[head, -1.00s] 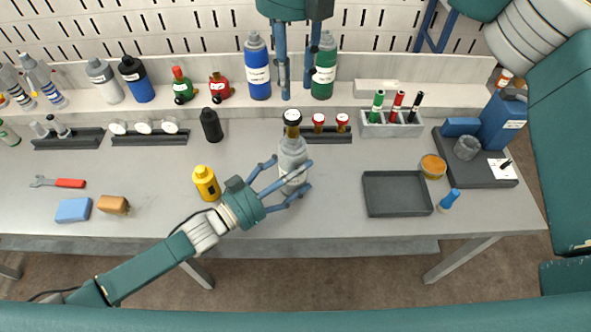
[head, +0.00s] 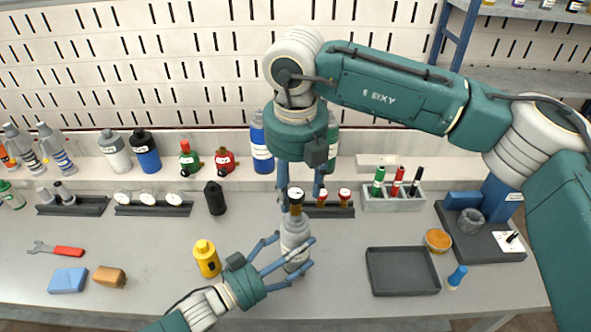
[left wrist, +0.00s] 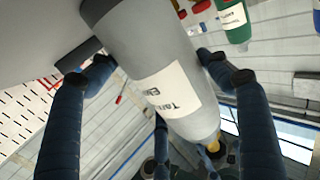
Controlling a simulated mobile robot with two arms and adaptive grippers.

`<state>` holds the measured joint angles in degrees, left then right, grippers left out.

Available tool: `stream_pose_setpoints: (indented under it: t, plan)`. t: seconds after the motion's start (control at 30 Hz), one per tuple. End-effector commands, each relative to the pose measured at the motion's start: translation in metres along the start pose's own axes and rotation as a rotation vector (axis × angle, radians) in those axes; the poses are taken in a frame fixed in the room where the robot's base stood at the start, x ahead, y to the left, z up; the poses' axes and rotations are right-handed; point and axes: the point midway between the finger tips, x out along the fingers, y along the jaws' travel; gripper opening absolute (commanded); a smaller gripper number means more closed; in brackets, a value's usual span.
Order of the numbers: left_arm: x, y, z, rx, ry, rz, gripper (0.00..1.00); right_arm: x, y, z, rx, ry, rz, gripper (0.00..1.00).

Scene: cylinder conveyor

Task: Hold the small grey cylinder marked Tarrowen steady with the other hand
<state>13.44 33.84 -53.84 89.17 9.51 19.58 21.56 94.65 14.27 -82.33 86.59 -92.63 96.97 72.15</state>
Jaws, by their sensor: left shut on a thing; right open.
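A yellow bottle (head: 207,259) stands left of the cylinder. An empty dark tray (head: 402,272) lies to the right. Blue (head: 261,150) and green bottles stand on the shelf behind my right gripper.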

Motion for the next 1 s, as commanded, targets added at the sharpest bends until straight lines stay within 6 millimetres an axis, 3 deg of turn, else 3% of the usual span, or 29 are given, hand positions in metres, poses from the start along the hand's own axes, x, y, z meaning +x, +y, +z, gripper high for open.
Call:
stream_pose_setpoints:
  t: [0.1,0.3,0.7,0.97,1.0]
  plan:
    - [0.0,0.0,0.0,0.0,0.001,0.0,0.46,0.022,0.0,-0.001,-0.001,0.003,0.0,0.51]
    - [0.0,0.0,0.0,0.0,0.001,0.0,0.46,0.045,0.0,0.0,-0.001,0.001,0.0,0.51]
    - [0.0,0.0,0.0,0.0,0.001,0.0,0.46,0.052,0.0,0.0,-0.001,0.0,0.0,0.51]
    - [0.0,0.0,0.0,-0.001,0.001,0.0,0.46,0.052,0.0,0.0,-0.001,0.0,0.0,0.01]
    - [0.0,0.0,0.0,-0.001,0.001,0.0,0.46,0.052,0.0,0.0,-0.001,0.0,-0.001,0.0]
